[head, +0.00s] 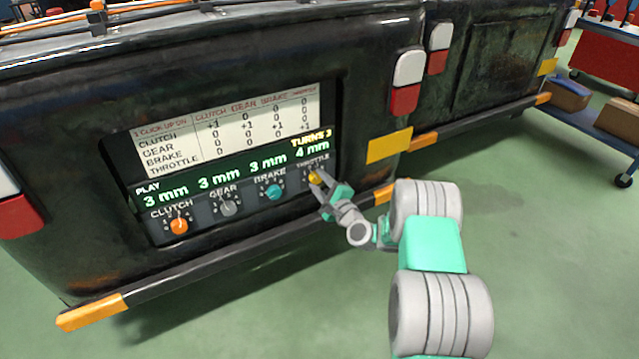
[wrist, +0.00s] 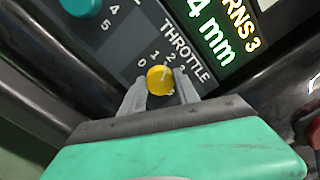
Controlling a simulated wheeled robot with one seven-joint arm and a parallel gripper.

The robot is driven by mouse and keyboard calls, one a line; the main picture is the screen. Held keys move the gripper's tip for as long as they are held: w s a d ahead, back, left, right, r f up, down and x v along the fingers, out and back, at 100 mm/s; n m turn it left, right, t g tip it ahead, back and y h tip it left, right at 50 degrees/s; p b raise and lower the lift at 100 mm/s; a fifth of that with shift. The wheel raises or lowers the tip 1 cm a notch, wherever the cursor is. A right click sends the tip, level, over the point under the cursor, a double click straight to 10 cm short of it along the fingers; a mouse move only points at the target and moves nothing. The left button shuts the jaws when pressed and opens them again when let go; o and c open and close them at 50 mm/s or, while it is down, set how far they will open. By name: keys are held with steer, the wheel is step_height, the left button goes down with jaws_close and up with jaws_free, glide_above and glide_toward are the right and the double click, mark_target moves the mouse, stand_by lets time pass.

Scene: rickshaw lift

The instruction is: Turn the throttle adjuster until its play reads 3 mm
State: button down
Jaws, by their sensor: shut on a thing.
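The throttle adjuster is a yellow knob (head: 315,178) at the right end of a row on the dark panel, under the label THROTTLE. In the wrist view the yellow knob (wrist: 161,80) sits between my fingertips, with dial numbers around its upper side. My gripper (head: 319,181) is shut on the knob. The display (head: 225,172) reads play 3 mm for clutch, 3 mm for gear, 3 mm for brake and 4 mm for throttle. It also shows TURNS 3. The fingers partly hide the dial's lower side.
The orange clutch knob (head: 179,226), grey gear knob (head: 229,208) and teal brake knob (head: 274,192) stand left of the throttle knob. A white chart (head: 228,128) is above the display. A bumper bar (head: 230,245) runs below the panel.

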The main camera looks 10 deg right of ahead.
steer(key=n+b, duration=0.2)
steer(key=n, duration=0.1)
steer(key=shift+f+n, duration=0.1)
steer(key=shift+n, duration=0.3)
steer(key=shift+n+b, duration=0.65)
steer(key=shift+n, duration=0.45)
steer(key=c, duration=0.9)
jaws_free()
steer(key=p+v, duration=0.1)
steer(key=v, duration=0.6)
steer(key=shift+s+p, duration=0.35)
steer(key=shift+p, duration=0.05)
